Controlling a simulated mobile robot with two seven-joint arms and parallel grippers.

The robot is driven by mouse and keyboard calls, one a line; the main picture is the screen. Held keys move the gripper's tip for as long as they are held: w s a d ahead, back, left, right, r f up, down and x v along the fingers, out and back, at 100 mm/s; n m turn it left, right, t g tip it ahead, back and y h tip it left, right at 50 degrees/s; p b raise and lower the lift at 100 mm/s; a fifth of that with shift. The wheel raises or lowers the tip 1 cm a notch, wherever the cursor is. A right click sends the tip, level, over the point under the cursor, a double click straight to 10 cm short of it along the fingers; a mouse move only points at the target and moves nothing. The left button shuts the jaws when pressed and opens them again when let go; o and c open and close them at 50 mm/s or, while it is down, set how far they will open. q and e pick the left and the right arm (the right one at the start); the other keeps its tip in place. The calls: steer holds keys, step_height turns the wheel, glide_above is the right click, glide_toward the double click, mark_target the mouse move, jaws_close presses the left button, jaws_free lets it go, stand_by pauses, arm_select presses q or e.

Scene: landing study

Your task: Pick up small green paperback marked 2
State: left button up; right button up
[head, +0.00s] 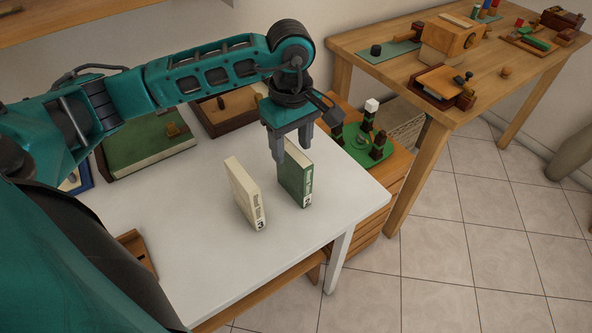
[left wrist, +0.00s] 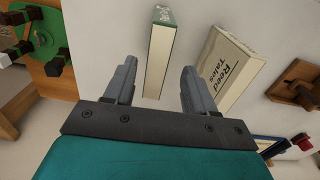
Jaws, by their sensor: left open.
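The small green paperback marked 2 (head: 294,175) stands upright on the white table (head: 200,230), near its right edge. In the left wrist view it shows from above as a pale page block with a green edge (left wrist: 160,55). My left gripper (head: 291,150) is open, pointing down above the book's top. In the wrist view its two fingers lie on either side of the book, with space between. One finger hides part of the book in the head view. Whether the fingers reach down past its top edge is hard to tell. My right gripper is not in view.
A cream paperback marked 3 (head: 245,194) stands upright just left of the green one, close to a finger. A large green book (head: 150,145) and a wooden tray (head: 228,110) lie behind. A wooden drawer unit (head: 395,160) adjoins the table's right edge.

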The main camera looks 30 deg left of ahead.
mark_target(293, 168)
arm_select(q)
step_height(293, 168, down, 8)
steer(key=shift+w+d+r, duration=0.1)
steer(key=shift+w+d, duration=0.05)
stand_by(0.3)
steer(key=shift+c, duration=0.2)
steer(key=shift+r, duration=0.1)
jaws_close()
